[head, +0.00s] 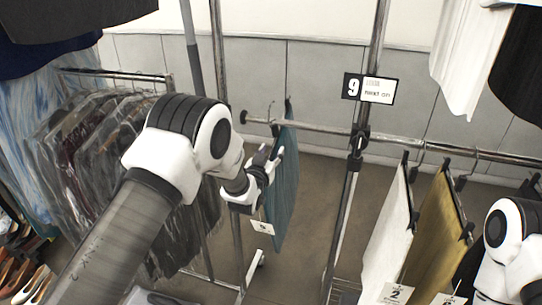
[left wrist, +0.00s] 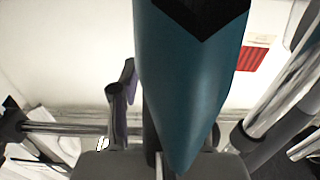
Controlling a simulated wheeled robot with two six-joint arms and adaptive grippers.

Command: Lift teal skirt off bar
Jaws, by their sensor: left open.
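The teal skirt (head: 287,185) hangs from a short metal bar (head: 315,129) near the middle of the head view, close to the bar's left end. My left gripper (head: 270,163) is at the upper part of the skirt, just below the bar, with its jaws open. In the left wrist view the teal skirt (left wrist: 190,85) fills the middle, very close to the camera, and hides much behind it. The bar (left wrist: 65,129) shows to the left there. I cannot tell whether the fingers touch the skirt. My right gripper is not in view.
An upright post (head: 345,200) with a number 9 sign (head: 370,89) stands right of the skirt. A white garment (head: 388,235) and a mustard garment (head: 437,225) hang further right. Dark covered garments (head: 95,150) hang on a rail at left. Open floor lies below the skirt.

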